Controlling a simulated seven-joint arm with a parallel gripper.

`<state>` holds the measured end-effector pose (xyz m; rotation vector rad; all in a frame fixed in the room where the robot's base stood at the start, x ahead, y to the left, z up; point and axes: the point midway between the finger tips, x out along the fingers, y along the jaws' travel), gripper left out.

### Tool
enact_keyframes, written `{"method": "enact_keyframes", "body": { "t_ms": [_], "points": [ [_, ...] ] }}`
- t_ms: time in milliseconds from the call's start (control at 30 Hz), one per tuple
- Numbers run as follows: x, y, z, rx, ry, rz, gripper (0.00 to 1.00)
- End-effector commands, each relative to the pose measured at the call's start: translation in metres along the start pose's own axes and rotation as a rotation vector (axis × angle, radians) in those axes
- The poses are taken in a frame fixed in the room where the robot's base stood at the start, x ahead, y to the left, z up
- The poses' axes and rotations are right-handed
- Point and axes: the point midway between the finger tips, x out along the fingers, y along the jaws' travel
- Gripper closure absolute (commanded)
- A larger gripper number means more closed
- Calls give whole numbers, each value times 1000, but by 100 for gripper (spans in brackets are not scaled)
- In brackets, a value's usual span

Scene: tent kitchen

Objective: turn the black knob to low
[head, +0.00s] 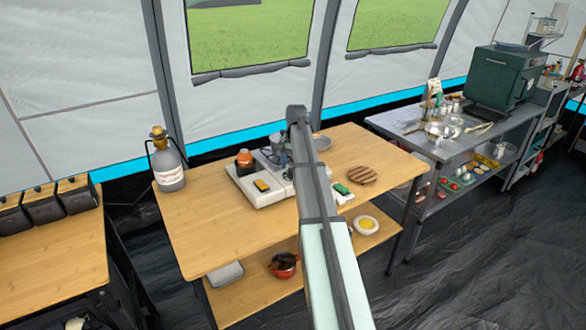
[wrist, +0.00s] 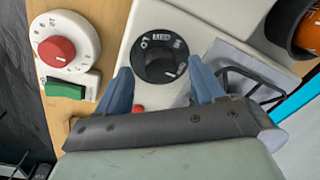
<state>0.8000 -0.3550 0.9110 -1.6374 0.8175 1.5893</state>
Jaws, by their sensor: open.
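The black knob (wrist: 165,48) is round, with white markings on its face, and sits on a white panel (wrist: 140,15) at the upper middle of the wrist view. A white pointer mark shows near its lower right edge. My gripper (wrist: 160,68) is open, with one blue finger at the knob's lower left and the other at its lower right. Nothing is held between them. I cannot tell whether either finger touches the knob. In the head view my arm hides the knob and my gripper; part of the white appliance (head: 255,199) shows left of the arm.
Beside the knob is a white plate with a red dial (wrist: 57,49) and a green switch (wrist: 72,86). A wire rack (wrist: 250,85) and an orange-and-black round object (wrist: 300,25) are to the right. A jug (head: 168,165) stands on the wooden table (head: 215,235), whose front left is clear.

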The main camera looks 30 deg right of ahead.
Motion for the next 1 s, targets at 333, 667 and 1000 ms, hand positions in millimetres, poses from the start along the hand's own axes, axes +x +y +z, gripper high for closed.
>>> {"method": "enact_keyframes", "body": {
  "t_ms": [333,667,1000],
  "points": [
    [14,0,0,0,1,0,32],
    [14,0,0,0,0,0,46],
    [14,0,0,0,0,0,79]
  ]
}}
